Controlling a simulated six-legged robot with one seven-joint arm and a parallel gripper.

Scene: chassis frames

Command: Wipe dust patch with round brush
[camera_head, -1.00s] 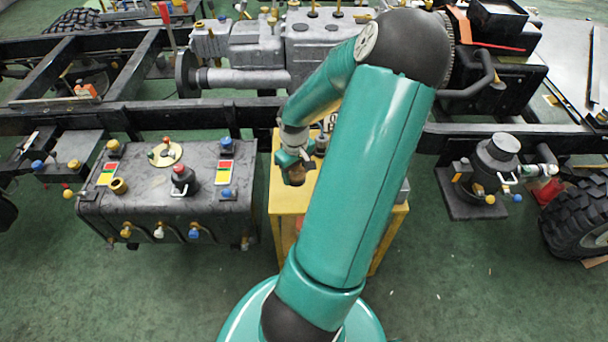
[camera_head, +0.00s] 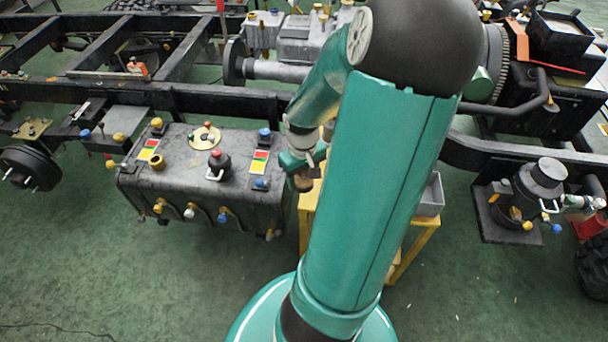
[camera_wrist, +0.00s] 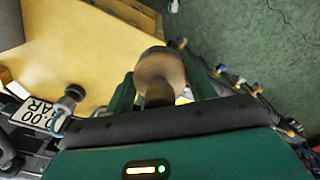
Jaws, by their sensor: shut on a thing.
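My gripper (camera_head: 303,168) is shut on the round brush (camera_head: 303,184), a small brown piece partly hidden by my arm in the head view. In the wrist view the brush (camera_wrist: 160,72) has a rounded, tan and brown body, held between the green fingers of my gripper (camera_wrist: 160,92). The gripper and brush are at the left edge of the yellow cart, near the right end of the dark grey tank (camera_head: 180,175).
The yellow cart (camera_wrist: 75,45) has a knobbed item (camera_wrist: 72,93) and a lettered plate (camera_wrist: 38,113) near its edge. The tank carries a red-topped black knob (camera_head: 217,160) and several coloured caps. Black chassis rails (camera_head: 200,97) run behind. The green floor in front is open.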

